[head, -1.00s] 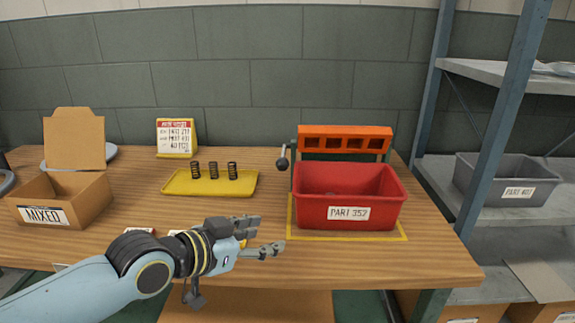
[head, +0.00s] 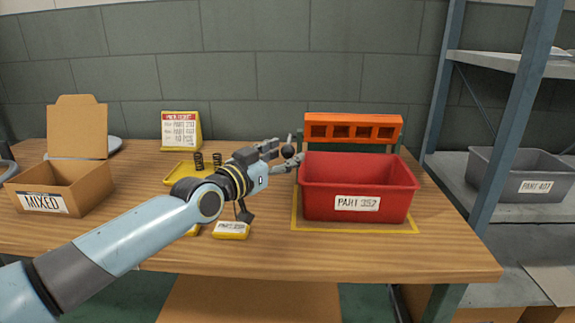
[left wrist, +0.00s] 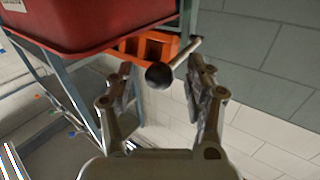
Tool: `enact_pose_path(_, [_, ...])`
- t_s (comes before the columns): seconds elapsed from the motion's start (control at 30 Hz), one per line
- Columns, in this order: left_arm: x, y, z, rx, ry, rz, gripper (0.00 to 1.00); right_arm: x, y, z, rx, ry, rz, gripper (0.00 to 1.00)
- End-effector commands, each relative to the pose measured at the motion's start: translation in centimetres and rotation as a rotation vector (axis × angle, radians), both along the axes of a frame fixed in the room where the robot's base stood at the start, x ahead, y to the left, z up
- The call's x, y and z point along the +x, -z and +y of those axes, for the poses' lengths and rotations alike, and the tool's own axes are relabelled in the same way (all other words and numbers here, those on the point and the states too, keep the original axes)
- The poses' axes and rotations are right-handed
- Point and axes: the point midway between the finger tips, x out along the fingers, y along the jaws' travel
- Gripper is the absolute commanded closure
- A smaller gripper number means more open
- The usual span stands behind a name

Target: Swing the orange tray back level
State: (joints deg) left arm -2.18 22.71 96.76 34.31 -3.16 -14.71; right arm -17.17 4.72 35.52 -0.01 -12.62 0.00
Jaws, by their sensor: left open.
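The orange tray (head: 353,118) is at the back right, behind and above the red bin. Its row of square pockets faces forward, so it stands tipped. Part of it also shows in the left wrist view (left wrist: 131,47). A lever with a black ball knob (head: 287,151) is at its left side. In the left wrist view the knob (left wrist: 159,76) and its pale rod (left wrist: 187,52) lie between the spread fingers. My left gripper (head: 286,154) is open around the knob; I cannot tell whether it touches. My right gripper is not in view.
The red bin (head: 359,187) stands just right of my left gripper. A yellow tray (head: 179,173) with dark springs is partly behind my arm. A cardboard box (head: 84,190) and a sign (head: 181,131) stand left. A shelf holds a grey bin (head: 512,172).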

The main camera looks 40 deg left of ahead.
Motion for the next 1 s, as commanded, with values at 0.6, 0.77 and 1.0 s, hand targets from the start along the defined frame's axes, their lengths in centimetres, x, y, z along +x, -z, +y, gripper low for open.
enact_pose_path(0.6, [1.56, -0.09, -0.11, 0.000, 0.001, 0.001, 0.67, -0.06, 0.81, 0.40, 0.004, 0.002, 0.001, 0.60])
enact_pose_path(0.77, [1.54, -0.07, -0.12, 0.000, 0.001, 0.001, 0.88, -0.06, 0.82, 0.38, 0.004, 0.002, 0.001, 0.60])
enact_pose_path(1.0, [1.51, 0.00, -0.17, -0.002, 0.002, 0.003, 1.00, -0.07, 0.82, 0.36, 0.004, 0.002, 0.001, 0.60])
